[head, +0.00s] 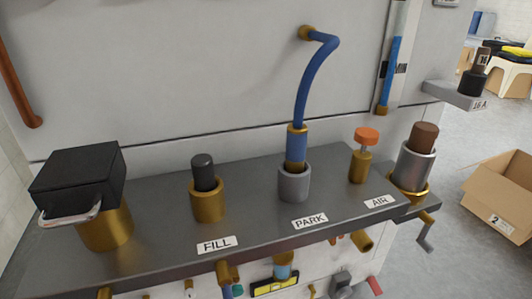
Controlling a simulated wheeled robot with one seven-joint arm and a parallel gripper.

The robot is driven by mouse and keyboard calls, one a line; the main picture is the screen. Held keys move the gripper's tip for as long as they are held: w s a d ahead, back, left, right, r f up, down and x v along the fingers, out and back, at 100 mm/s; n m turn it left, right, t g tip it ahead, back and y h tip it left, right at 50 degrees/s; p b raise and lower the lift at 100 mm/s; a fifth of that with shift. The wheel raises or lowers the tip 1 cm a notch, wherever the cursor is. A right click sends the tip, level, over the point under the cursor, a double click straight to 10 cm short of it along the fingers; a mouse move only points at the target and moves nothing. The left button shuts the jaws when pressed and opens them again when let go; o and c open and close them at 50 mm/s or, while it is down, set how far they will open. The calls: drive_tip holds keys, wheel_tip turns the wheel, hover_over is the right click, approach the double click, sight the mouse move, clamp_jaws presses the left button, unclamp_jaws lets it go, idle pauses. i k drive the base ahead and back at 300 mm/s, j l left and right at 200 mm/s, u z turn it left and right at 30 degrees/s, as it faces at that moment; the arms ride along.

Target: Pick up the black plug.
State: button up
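A dark, near-black plug (203,172) with a rounded top stands upright in the brass socket (208,205) above the FILL label (217,244). Its lower end is hidden inside the socket. The socket is on the grey metal shelf (255,235), between a black box and the grey PARK socket. My gripper is not in view.
Left is the black box (78,175) with a metal handle (70,213). Right are a blue hose (312,85) in the PARK socket (294,186), an orange-topped AIR knob (366,137), and a brown plug (424,137) in a silver cup. A cardboard box (490,195) lies on the floor.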

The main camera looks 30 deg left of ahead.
sight(202, 165)
drive_tip(key=u, duration=2.15)
drive_tip(key=k+j, duration=0.15)
drive_tip(key=j, duration=0.15)
drive_tip(key=k+j+u, duration=0.1)
drive_tip(key=j, duration=0.25)
